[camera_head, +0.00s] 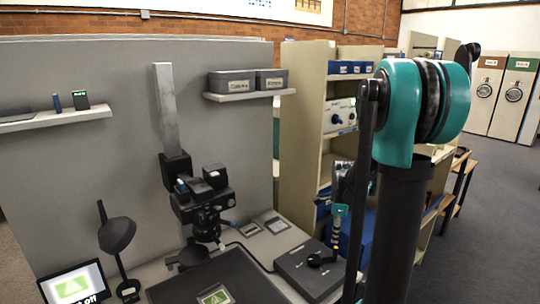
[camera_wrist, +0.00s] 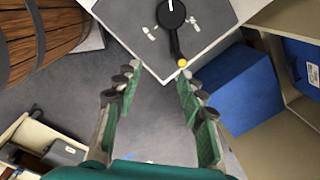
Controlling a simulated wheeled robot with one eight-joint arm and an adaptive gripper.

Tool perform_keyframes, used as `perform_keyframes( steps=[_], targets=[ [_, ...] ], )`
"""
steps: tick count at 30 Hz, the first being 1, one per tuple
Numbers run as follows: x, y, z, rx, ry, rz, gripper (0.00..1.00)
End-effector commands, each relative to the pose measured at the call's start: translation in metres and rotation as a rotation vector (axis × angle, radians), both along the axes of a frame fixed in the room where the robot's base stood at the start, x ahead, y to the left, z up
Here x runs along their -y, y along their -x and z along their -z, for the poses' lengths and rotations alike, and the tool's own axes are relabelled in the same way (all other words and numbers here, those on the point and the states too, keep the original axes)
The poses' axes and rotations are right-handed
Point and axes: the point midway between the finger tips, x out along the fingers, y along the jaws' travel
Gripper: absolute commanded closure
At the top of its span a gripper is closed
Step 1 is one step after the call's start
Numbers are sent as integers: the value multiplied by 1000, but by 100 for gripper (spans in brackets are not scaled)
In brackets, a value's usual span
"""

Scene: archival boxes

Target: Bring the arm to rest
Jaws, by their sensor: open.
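My gripper (camera_wrist: 157,78) shows in the wrist view with its two green-padded fingers spread apart and nothing between them. Its fingertips lie in the picture near the corner of a grey control box (camera_wrist: 216,22), which has a black rotary lever (camera_wrist: 172,16) with a yellow tip. I cannot tell the height gap between fingertips and box. In the head view my arm rises large at the right, and the grey control box (camera_head: 297,271) stands at the bench's right end. My gripper is small there, partly hidden by my arm.
A blue bin (camera_wrist: 240,90) is to the right of the fingers in the wrist view. An open shelf unit (camera_head: 300,130) stands behind the bench. A camera on a column (camera_head: 165,100), a lamp (camera_head: 117,235) and a screen (camera_head: 75,285) are further left. Carpet is open at right.

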Motion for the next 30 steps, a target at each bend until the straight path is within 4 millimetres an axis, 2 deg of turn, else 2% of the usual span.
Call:
perform_keyframes(
  steps=[1,8,18,24,30],
  targets=[
    [-7,15,-3,17,12,-114,60],
    [-32,76,-7,96,100,-693,60],
    [-58,161,8,177,302,-1497,60],
    [-64,187,19,190,391,-1765,60],
    [-65,192,21,191,414,-1829,60]
  ],
)
